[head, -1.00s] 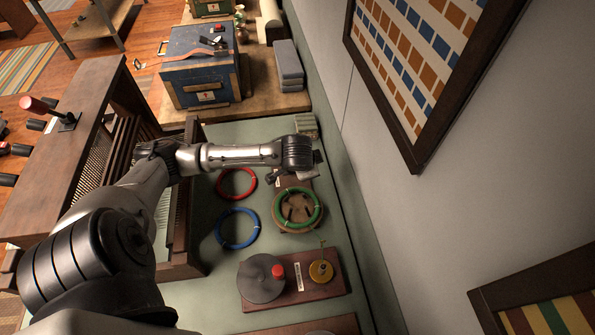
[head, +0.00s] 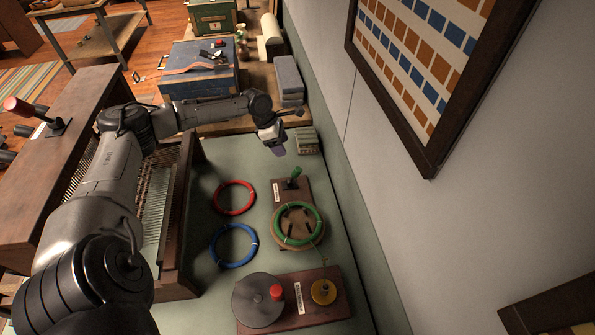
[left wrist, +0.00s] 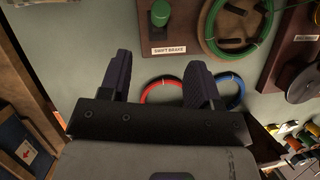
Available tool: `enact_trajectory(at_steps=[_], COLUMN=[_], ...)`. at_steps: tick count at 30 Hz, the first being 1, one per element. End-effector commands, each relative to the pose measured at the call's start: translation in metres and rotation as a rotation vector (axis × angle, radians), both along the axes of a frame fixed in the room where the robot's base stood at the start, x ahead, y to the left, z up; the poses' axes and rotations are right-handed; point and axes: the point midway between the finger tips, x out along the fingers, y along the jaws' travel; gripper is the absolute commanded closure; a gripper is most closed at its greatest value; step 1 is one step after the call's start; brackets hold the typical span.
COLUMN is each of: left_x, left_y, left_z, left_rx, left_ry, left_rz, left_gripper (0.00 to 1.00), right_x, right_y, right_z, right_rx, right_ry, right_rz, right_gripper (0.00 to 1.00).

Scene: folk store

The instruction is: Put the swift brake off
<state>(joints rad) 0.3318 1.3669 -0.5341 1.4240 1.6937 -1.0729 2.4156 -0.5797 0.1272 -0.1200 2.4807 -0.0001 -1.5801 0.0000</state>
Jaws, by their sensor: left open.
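The swift brake is a lever with a green knob (head: 297,172) on a dark wooden plate (head: 305,190). In the head view it leans toward the upper right. In the left wrist view its green knob (left wrist: 160,13) is at the top edge, above the label reading SWIFT BRAKE (left wrist: 175,50). The swift, a round wooden disc (head: 288,238) with a green ring on it, is just nearer than the lever. My left gripper (head: 279,150) is open and empty, above and beyond the lever and apart from it. Its spread fingers (left wrist: 155,64) show in the left wrist view.
A red ring (head: 235,181) and a blue ring (head: 215,242) lie on the green surface left of the swift. Nearer is a board with a grey disc (head: 250,308), a red knob and a yellow disc. A wooden frame stands left, a wall right. Blue chest (head: 205,58) behind.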

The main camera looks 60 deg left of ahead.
Motion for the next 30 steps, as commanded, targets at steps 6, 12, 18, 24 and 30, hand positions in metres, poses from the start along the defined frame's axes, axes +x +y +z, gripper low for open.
enact_trajectory(at_steps=[6, 12, 18, 24, 30], left_x=[0.004, 0.013, 0.025, 0.034, 0.040], left_y=[-0.003, -0.011, -0.020, -0.028, -0.032], left_z=[-0.008, -0.037, -0.073, -0.101, -0.120], left_rx=[-0.034, -0.036, -0.033, -0.033, -0.032], left_ry=[0.012, 0.011, 0.011, 0.011, 0.012], left_rz=[0.077, 0.078, 0.076, 0.077, 0.076], left_gripper=[0.43, 0.43, 0.43, 0.43, 0.43], right_x=[0.000, 0.000, 0.000, 0.000, 0.000], right_y=[0.001, 0.003, 0.003, 0.003, 0.002], right_z=[-0.002, -0.007, -0.013, -0.019, -0.023], right_rx=[0.004, 0.009, 0.011, 0.011, 0.008], right_ry=[0.001, 0.001, 0.002, 0.002, 0.002], right_rz=[-0.003, -0.006, -0.008, -0.007, -0.005], right_gripper=[0.46, 0.46, 0.46, 0.46, 0.46])
